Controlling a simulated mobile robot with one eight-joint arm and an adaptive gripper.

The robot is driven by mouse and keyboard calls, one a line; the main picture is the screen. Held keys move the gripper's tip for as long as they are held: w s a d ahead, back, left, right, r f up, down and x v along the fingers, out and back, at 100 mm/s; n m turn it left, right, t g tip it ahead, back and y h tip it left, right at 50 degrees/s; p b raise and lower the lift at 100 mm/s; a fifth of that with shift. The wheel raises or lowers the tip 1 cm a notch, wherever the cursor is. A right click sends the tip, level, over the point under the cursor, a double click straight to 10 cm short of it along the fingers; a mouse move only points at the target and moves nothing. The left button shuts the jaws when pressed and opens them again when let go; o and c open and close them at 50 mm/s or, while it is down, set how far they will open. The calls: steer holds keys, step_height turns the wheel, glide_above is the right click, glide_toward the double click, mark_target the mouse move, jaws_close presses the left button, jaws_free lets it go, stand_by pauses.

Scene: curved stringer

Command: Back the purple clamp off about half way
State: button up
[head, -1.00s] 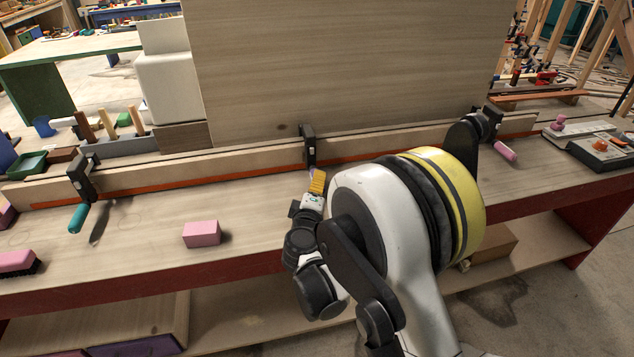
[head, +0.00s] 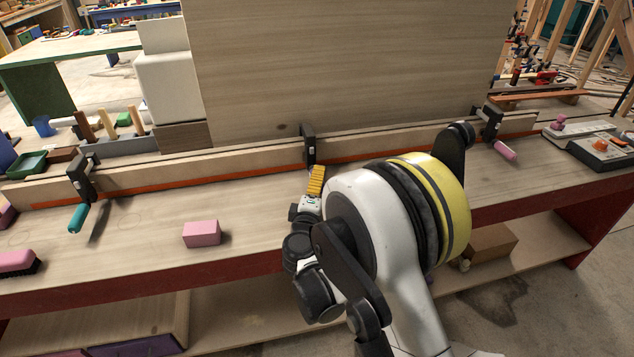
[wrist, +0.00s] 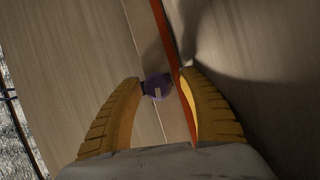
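The purple clamp (head: 308,144) is the middle one of three clamps on the long curved wooden strip (head: 240,158). In the head view its black body shows, while my gripper hides its handle. In the wrist view the round purple handle end (wrist: 157,87) shows between my finger tips, seen nearly end-on with a pale mark on it. My gripper (head: 316,181) has yellow ribbed fingers and is just in front of this clamp. In the wrist view the gripper (wrist: 160,84) is open, with one finger on each side of the handle. I cannot tell whether either finger touches it.
A teal-handled clamp (head: 80,185) is at the left and a pink-handled clamp (head: 493,122) at the right. A pink block (head: 202,233) and a pink brush (head: 17,262) lie on the bench (head: 130,245). A tall wooden panel (head: 345,65) stands behind the strip.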

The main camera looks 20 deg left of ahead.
steer(key=shift+s, duration=0.1)
steer(key=s, duration=0.5)
steer(key=s+d, duration=0.1)
steer(key=s, duration=0.1)
steer(key=shift+s+d+r, duration=0.1)
steer(key=shift+s+r, duration=0.05)
steer(key=shift+r, duration=0.05)
